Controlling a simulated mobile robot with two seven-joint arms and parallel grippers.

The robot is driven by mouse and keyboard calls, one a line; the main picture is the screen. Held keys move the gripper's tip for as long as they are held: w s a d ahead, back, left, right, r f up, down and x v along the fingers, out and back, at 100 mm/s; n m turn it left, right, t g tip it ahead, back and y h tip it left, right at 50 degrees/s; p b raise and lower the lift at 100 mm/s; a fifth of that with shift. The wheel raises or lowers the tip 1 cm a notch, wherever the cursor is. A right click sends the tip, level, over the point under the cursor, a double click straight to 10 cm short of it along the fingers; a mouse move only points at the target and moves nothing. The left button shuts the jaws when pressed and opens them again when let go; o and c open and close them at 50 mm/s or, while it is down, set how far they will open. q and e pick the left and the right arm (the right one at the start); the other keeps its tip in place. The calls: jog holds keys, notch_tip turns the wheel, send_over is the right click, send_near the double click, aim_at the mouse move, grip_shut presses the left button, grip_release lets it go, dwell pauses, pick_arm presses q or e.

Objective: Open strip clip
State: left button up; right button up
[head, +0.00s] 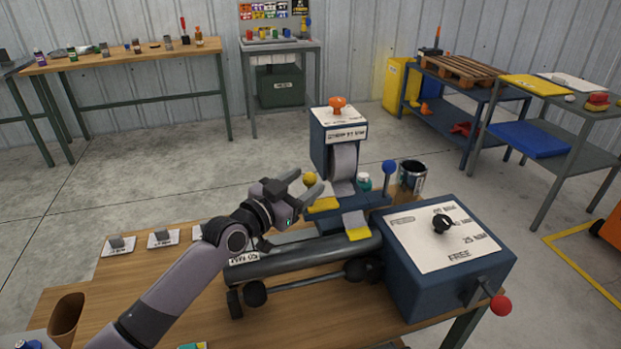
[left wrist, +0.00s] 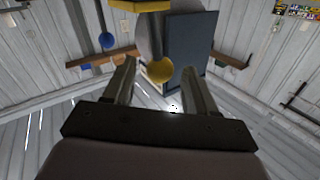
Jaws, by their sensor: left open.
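The strip clip is probably the dark blue bar with yellow pads (head: 322,204) on the machine, near a yellow ball knob (head: 309,178) and a blue ball knob (head: 388,167). I cannot tell for sure which part is the clip. My left gripper (head: 305,187) is open at the yellow knob. In the left wrist view the yellow knob (left wrist: 160,72) appears between the two open fingertips (left wrist: 158,70); contact cannot be told. A grey strip (head: 343,165) hangs from the dark blue dispenser (head: 338,131) behind. My right gripper is not in view.
A blue control box (head: 446,254) with a black dial and a red-knobbed lever stands to the right on the wooden table (head: 150,272). A grey cylinder (head: 300,262) lies below my gripper. An open can (head: 411,177) is behind. Several small labelled cards lie left.

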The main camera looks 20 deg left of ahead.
pick_arm(q)
jog(key=shift+x, duration=1.3)
